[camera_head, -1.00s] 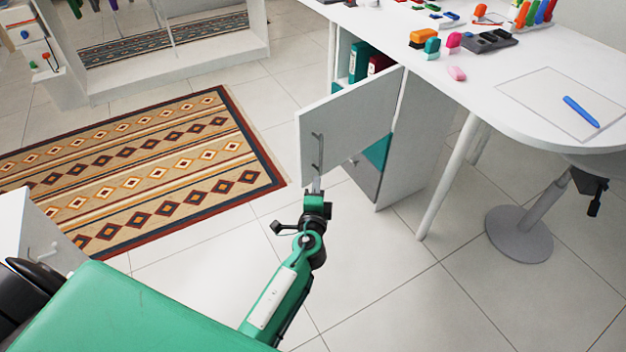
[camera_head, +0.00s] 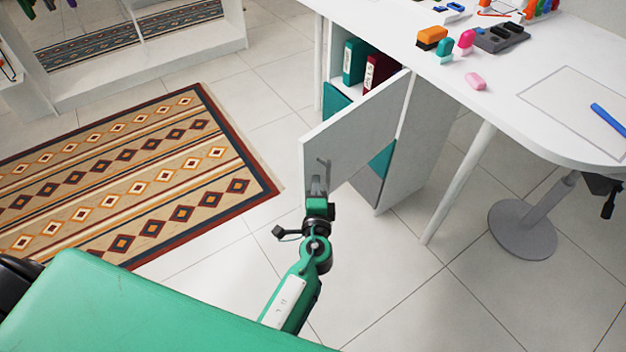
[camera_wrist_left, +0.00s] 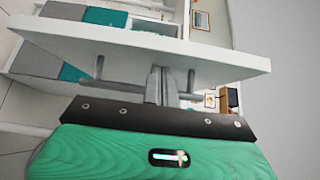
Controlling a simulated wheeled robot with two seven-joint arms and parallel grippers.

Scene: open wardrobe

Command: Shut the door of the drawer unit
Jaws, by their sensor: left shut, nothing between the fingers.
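The white door (camera_head: 350,130) of the drawer unit (camera_head: 412,150) stands open, swung out toward me. In the left wrist view the door (camera_wrist_left: 150,47) lies across the picture, with its grey bar handle (camera_wrist_left: 125,88) facing me. My left gripper (camera_head: 317,186) is shut and empty, at the door's outer face by the handle. In the left wrist view my left gripper's fingers (camera_wrist_left: 158,84) overlap the handle bar; I cannot tell whether they touch it or the door. The door hides part of the unit's front. My right gripper is not in view.
A white desk (camera_head: 480,105) stands over the unit, carrying stationery; its leg (camera_head: 458,185) and a round grey stool base (camera_head: 522,230) are at the right. Folders (camera_head: 353,62) stand inside the unit. A patterned rug (camera_head: 140,170) lies at the left. Tiled floor around my arm is clear.

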